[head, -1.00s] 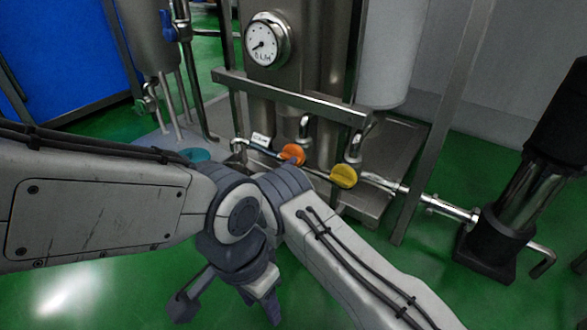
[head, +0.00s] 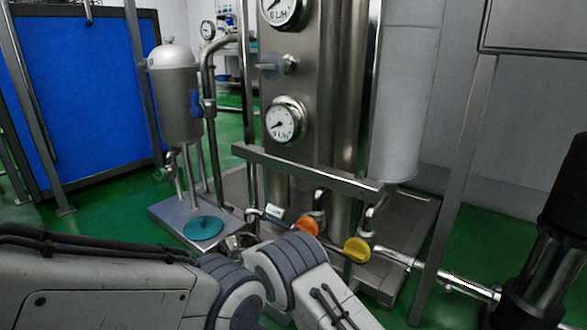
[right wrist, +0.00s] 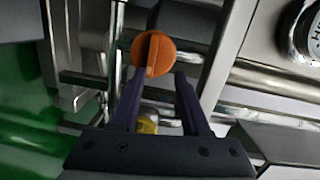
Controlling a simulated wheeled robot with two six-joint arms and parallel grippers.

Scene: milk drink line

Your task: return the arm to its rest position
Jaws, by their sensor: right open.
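My right gripper (right wrist: 160,73) shows in the right wrist view with its two dark fingers apart and nothing held between them. An orange round valve handle (right wrist: 152,53) appears just beyond the fingertips; whether they touch it I cannot tell. A yellow handle (right wrist: 148,125) shows partly between the fingers, lower down. In the head view, pale arm links of mine fill the lower left and bottom middle, and no gripper fingers show there. My left gripper is in neither current view.
The head view shows the orange handle (head: 306,226) and yellow handle (head: 357,250) on pipework below a steel tank (head: 330,120). A teal disc (head: 204,228) lies on a low platform at left. A black pump-like unit (head: 540,270) stands at right. Green floor is open at left.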

